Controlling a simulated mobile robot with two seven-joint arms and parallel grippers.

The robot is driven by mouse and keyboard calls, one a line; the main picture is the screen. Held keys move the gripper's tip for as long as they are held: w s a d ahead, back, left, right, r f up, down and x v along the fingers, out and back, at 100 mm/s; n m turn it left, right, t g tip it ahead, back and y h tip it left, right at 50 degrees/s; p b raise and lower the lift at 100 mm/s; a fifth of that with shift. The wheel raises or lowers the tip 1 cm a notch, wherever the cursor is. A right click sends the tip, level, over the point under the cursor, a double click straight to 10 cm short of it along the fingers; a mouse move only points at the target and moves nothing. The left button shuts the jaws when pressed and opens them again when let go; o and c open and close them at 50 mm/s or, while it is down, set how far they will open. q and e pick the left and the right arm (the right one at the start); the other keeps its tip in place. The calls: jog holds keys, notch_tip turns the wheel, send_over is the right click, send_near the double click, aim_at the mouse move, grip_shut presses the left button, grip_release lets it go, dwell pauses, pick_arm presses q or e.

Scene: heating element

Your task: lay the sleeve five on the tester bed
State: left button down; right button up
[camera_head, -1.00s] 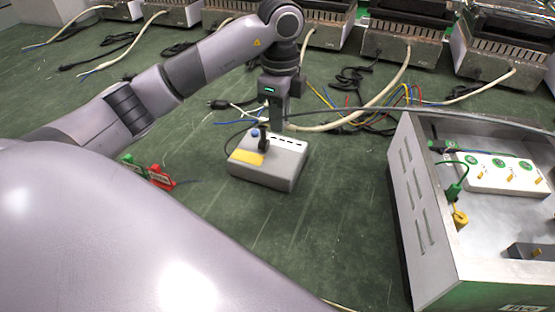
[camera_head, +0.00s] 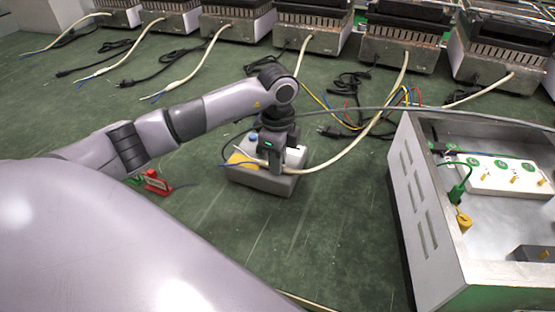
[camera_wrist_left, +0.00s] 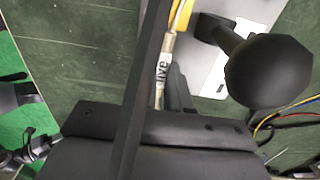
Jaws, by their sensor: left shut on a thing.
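My left gripper (camera_head: 274,168) is low over the grey-white tester box on the floor, shut on the white cable with the sleeve. In the left wrist view the pale sleeve (camera_wrist_left: 162,72) carries dark lettering that seems to read five, beside my dark finger. Whether the sleeve touches the bed, I cannot tell. My right gripper is not in view.
A metal case (camera_head: 425,200) with a white socket panel (camera_head: 500,172) stands at the right. A red clip (camera_head: 157,182) lies left of the tester. Heater units (camera_head: 400,48) with trailing cables line the back.

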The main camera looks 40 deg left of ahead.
pick_arm(q)
jog(key=shift+f, duration=0.1)
jog(key=c, duration=1.5)
grip_release()
jog(key=o, duration=0.4)
notch_tip(320, 180, up, 12)
jog(key=p, duration=0.2)
